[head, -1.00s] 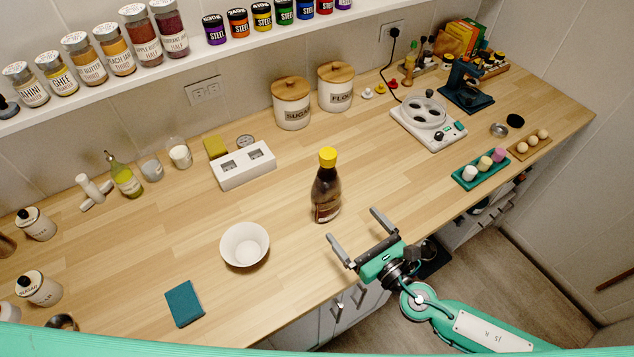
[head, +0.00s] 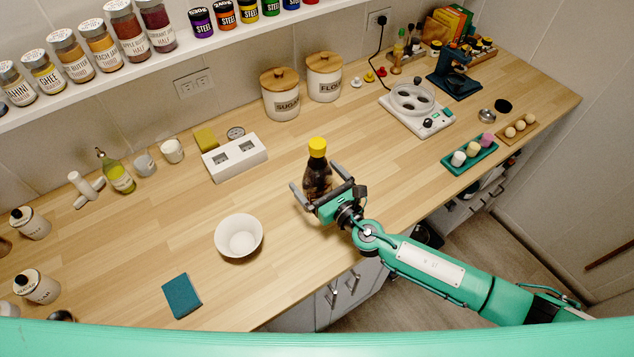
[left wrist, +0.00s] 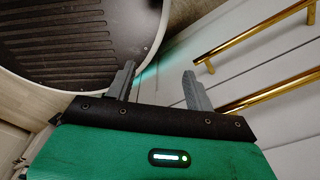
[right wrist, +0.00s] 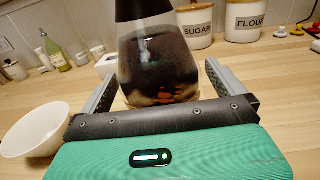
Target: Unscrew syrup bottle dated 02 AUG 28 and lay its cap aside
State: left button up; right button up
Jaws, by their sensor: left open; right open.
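The syrup bottle (head: 318,176) stands upright on the counter in the head view, dark with a yellow cap (head: 317,147) on top. No date is readable on it. My right gripper (head: 321,181) is open, with its two fingers either side of the bottle's lower body. In the right wrist view the bottle (right wrist: 158,65) stands between the open fingers (right wrist: 158,85); its cap is out of that picture. My left gripper is outside the head view; in the left wrist view it (left wrist: 160,85) is open and empty, low beside cabinet fronts.
A white bowl (head: 239,236) stands left of the bottle, and a teal book-like block (head: 182,296) lies near the front edge. A white two-slot box (head: 235,158) and canisters (head: 281,95) stand behind.

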aim_at(322, 160)
jog(key=shift+w+a, duration=0.1)
jog(key=shift+w, duration=0.05)
jog(key=shift+r, duration=0.1)
jog(key=c, duration=1.4)
jog(key=shift+r, duration=0.1)
jog(key=shift+c, duration=1.1)
jog(key=shift+r+p, duration=0.3)
jog(key=shift+r, duration=0.45)
notch_tip(322, 160, up, 7)
jog(key=shift+r+p, duration=0.15)
jog(key=shift+p, duration=0.7)
notch_tip(322, 160, up, 11)
jog(key=shift+r, duration=0.1)
